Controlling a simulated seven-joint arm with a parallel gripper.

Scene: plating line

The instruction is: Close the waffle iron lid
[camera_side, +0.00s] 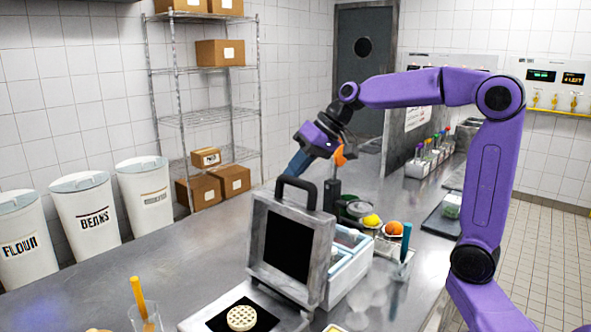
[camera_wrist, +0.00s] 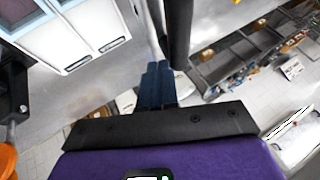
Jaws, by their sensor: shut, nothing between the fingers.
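The waffle iron stands open on the steel counter in the side view. Its square grey lid (camera_side: 325,235) with a dark inner plate stands nearly upright, its black handle (camera_side: 308,184) on top. A round, pale waffle (camera_side: 241,318) lies on the dark lower plate of the base (camera_side: 190,325). My gripper (camera_side: 291,172) is shut and empty, its blue fingers pointing down just above the lid's handle and seemingly behind it. I cannot tell whether they touch. In the wrist view, the shut blue fingers (camera_wrist: 158,72) are beside a dark bar (camera_wrist: 179,35) that I cannot identify for sure.
A white bin with blue compartments (camera_side: 349,285) stands right behind the lid. A yellow fruit (camera_side: 371,220) and an orange one (camera_side: 394,229) are farther right. A glass with an orange stick (camera_side: 145,318) stands at the front left. The counter left of the iron is mostly clear.

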